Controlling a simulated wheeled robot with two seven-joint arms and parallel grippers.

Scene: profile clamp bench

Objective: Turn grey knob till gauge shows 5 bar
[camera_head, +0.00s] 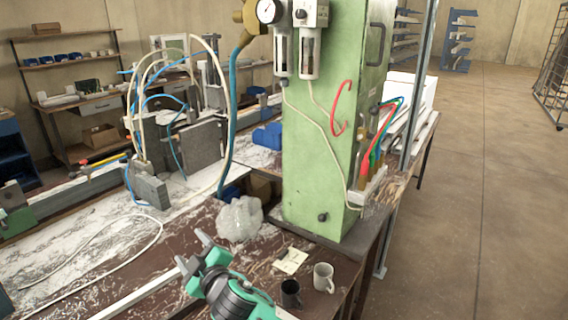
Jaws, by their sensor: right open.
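The round white gauge (267,11) sits at the top of the view, left of the air unit on the green cabinet (318,165). Its dark needle shows faintly, but the scale is too small to read. A small round grey knob (300,14) shows on the pale block right of the gauge, above two clear-fronted bowls; I cannot tell surely that it is the task's knob. My right gripper (194,251) is low in the view, over the bench, open and empty, well below and left of the gauge and knob. My left gripper is out of view.
A dark mug (290,294), a white mug (323,278) and a yellowish note (291,261) lie near my right gripper. A blue hose (231,110) and looping pale tubes are at left. Open floor (480,200) lies right.

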